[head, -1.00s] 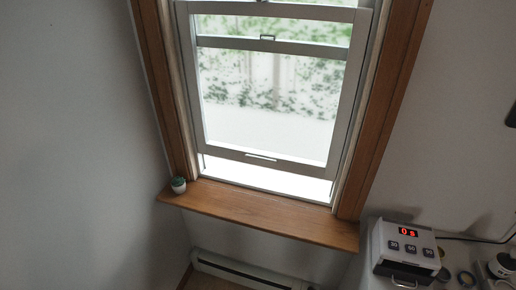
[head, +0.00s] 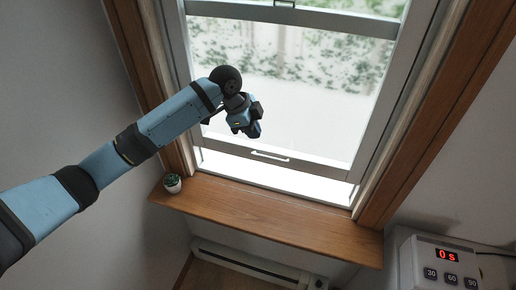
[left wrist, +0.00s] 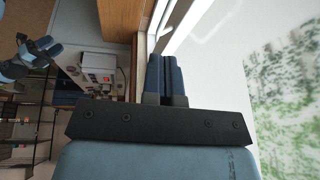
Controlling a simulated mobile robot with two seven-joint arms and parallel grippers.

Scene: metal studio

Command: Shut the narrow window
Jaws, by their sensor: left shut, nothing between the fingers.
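The narrow window (head: 318,170) has a pale sash frame with a small handle (head: 270,156) on its bottom rail. The sash is partly raised, with a bright gap between that rail and the wooden sill. My left gripper (head: 250,130) is in front of the glass, above and a little left of the handle, apart from it. In the left wrist view its fingers (left wrist: 165,62) are together and empty, beside the window frame.
A small potted plant (head: 172,183) stands on the left end of the wooden sill (head: 270,215). A box with a red "0 s" display (head: 440,262) is at lower right. A heater (head: 250,262) runs low along the wall. The sill's middle is clear.

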